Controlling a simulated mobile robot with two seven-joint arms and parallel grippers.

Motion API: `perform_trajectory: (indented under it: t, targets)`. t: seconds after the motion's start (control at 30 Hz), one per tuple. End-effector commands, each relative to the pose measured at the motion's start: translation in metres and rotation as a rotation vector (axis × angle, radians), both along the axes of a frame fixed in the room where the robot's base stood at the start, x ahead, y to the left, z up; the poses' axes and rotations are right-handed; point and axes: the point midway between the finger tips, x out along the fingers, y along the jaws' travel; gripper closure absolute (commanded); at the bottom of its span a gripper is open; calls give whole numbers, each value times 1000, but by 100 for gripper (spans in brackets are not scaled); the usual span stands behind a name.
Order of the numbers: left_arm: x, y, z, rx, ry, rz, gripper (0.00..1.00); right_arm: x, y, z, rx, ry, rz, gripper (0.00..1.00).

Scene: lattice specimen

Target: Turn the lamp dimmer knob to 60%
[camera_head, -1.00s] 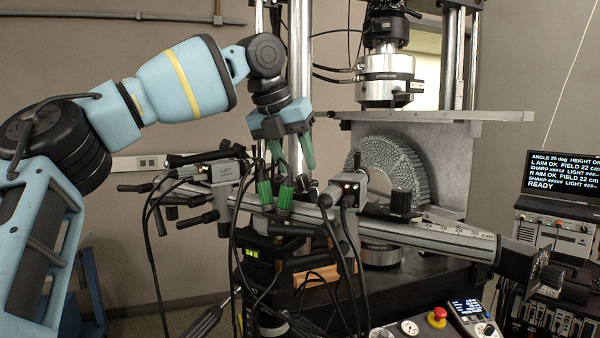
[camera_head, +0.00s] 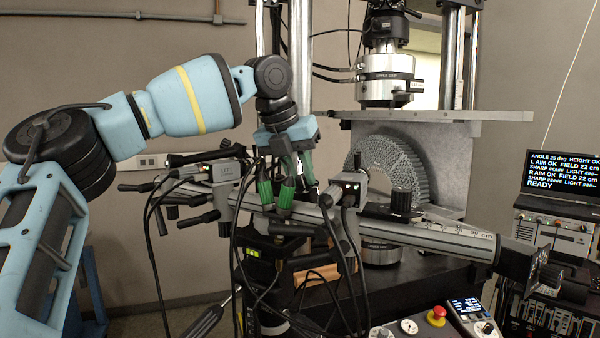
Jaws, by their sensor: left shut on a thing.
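My left gripper (camera_head: 297,166) points down with its green fingers close together over the silver bar (camera_head: 400,228). It is shut on a small dark knob near the bar's left part, mostly hidden by the fingers. I cannot tell from its looks whether this is the lamp dimmer knob, nor read its setting. Two green-topped knobs or plugs (camera_head: 286,194) stand just left of and below the fingers. My right gripper is not in view.
Two grey camera heads, left (camera_head: 225,172) and right (camera_head: 350,190), sit on the bar with hanging black cables. A grey arched lattice specimen (camera_head: 400,160) stands behind. A panel with a red button (camera_head: 437,316) and a small display unit (camera_head: 470,312) is at the front.

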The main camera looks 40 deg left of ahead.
Motion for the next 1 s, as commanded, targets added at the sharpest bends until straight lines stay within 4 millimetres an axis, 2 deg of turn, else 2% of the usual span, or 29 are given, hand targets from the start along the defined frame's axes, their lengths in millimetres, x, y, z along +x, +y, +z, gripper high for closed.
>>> perform_trajectory:
  t: [0.27, 0.47, 1.0]
  targets:
    - [0, 0, 0, -12, 1, 36, 100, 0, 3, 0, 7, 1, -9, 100]
    - [0, 0, 0, -48, 9, 137, 100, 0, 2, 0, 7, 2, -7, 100]
    - [1, -1, 1, -214, 35, 603, 100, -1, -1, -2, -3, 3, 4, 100]
